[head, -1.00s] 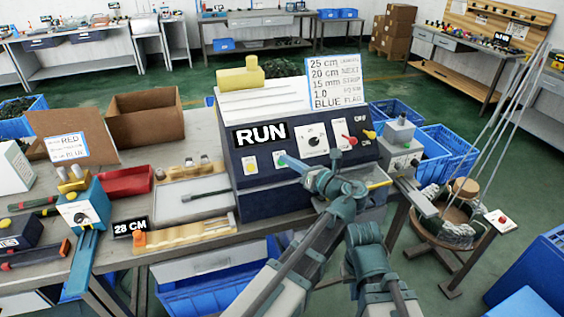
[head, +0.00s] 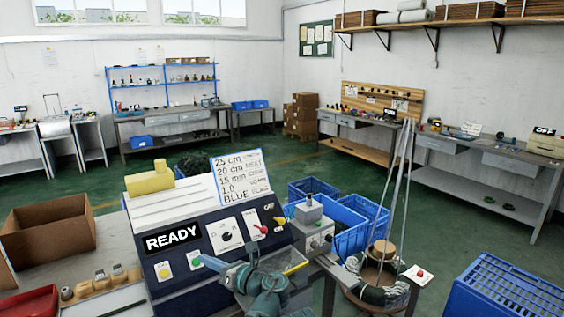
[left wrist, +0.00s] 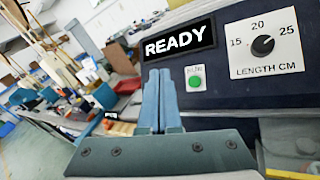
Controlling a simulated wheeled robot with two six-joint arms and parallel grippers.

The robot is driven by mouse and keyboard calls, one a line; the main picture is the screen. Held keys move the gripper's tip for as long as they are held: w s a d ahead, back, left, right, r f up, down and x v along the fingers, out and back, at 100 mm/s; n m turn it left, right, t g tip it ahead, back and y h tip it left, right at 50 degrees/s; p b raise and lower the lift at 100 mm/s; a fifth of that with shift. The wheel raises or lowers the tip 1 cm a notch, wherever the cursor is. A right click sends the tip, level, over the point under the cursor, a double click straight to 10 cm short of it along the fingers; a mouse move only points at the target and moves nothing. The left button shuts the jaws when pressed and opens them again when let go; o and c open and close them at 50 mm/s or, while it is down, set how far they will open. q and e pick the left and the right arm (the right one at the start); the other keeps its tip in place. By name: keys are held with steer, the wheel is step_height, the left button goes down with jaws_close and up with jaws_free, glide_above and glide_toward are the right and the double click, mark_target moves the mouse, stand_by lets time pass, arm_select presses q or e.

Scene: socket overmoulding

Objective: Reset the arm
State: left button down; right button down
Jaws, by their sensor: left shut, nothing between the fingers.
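The dark blue machine (head: 205,240) stands on the workbench, and its display (head: 172,239) reads READY. My left gripper (head: 205,261) is in front of its lower panel, with the fingertips close to the green button (head: 195,263). In the left wrist view, the fingers (left wrist: 161,80) are shut together and empty. There the green button (left wrist: 195,82) shows just right of the fingertips, uncovered. I cannot tell the exact gap to the panel. The length dial (left wrist: 263,45) is further right. My right gripper is not in view.
A cardboard box (head: 45,228) and part of a red tray (head: 28,302) are on the bench at left. A grey unit with a lever (head: 313,232) adjoins the machine at right. Blue crates (head: 350,235) and a round stand with cords (head: 380,275) are beyond. Green floor is open behind.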

arm_select(q)
steer(key=s+a+f+n+g+h, duration=0.1)
steer(key=s+f+n+g+h, duration=0.4)
steer(key=f+n, duration=0.45)
steer(key=s+a+f+n+g+h, duration=0.2)
steer(key=s+f+n+h, duration=0.3)
steer(key=s+f+n, duration=0.35)
steer(key=s+d+f+n+g+h+p, duration=0.1)
steer(key=s+d+n, duration=0.5)
steer(key=d, duration=1.1)
steer(key=s+g+h, duration=0.1)
steer(key=s+h, duration=0.1)
steer(key=shift+s+f+h, duration=0.15)
steer(key=shift+f+h, duration=0.15)
steer(key=shift+h, duration=0.1)
